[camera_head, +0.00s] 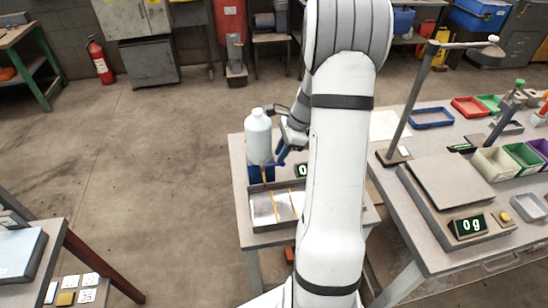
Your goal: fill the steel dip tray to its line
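A pale blue-white bottle (258,138) stands upright, its narrow top up, above the back left of the steel dip tray (262,212). My gripper (282,146) is at the bottle's right side, partly hidden by my arm. The fingertips are too small and covered to tell whether they close on the bottle. The shallow tray lies on the small middle table, with shiny metal inside and thin orange-brown strips across it. One strip reaches up toward the bottle's base. My arm covers the tray's right end. I cannot make out the liquid level.
A blue object (262,173) sits below the bottle, behind the tray. A display (302,170) is partly hidden by my arm. On the right bench are a scale reading 0 g (468,226), a lamp stand (398,155) and several coloured bins.

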